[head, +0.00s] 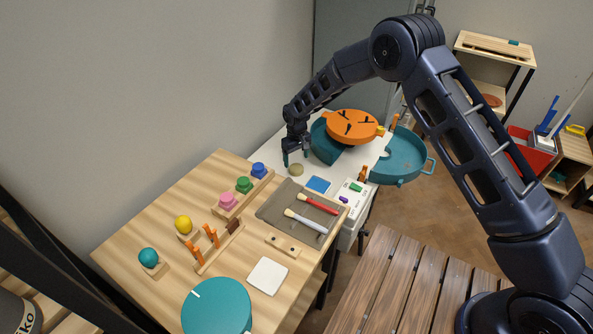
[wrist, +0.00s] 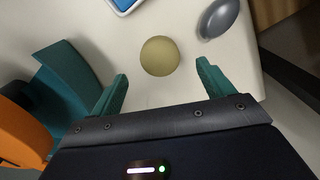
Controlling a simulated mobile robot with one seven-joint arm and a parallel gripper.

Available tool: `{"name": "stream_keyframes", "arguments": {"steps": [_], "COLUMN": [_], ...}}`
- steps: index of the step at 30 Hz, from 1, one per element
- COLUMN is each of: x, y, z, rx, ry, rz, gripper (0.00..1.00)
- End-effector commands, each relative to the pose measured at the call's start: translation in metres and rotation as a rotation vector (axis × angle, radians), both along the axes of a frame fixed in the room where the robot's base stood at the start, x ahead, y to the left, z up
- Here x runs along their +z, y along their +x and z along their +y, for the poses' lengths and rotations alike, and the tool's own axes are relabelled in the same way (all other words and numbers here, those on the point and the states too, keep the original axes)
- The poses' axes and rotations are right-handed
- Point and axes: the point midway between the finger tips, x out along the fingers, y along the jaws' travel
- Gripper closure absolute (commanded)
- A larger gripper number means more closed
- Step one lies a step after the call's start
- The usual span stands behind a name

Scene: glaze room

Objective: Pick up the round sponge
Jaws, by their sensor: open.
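The round sponge (head: 296,169) is a small tan disc lying on the white tabletop, just in front of my gripper in the head view. In the wrist view the sponge (wrist: 160,56) lies beyond the tips and roughly centred between them. My gripper (head: 296,159) points down at the white surface, with teal fingers. In the wrist view my gripper (wrist: 162,82) is open, with nothing between its fingers. The sponge is unobstructed in the wrist view.
A teal curved block (wrist: 62,84) and an orange piece (wrist: 22,135) stand close on the left in the wrist view. A grey oval object (wrist: 219,18) lies right of the sponge. A blue pad (head: 318,184) and a grey tray (head: 277,207) with brushes are nearby.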

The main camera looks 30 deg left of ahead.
Motion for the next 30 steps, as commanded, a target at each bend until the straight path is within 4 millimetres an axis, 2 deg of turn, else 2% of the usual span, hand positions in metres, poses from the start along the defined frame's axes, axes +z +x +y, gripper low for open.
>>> {"name": "stream_keyframes", "arguments": {"steps": [12, 19, 20, 26, 27, 30], "x": [-0.047, -0.049, -0.049, -0.049, -0.049, -0.049], "y": [0.001, 0.001, 0.001, 0.001, 0.001, 0.001], "z": [0.001, 0.001, 0.001, 0.001, 0.001, 0.001], "rx": [0.001, 0.001, 0.001, 0.000, 0.000, 0.000], "ry": [0.000, 0.001, 0.001, 0.000, 0.000, 0.000], "rz": [0.000, 0.000, 0.000, 0.000, 0.000, 0.000], "gripper": [0.20, 0.20, 0.24, 0.63, 0.67, 0.68]}}
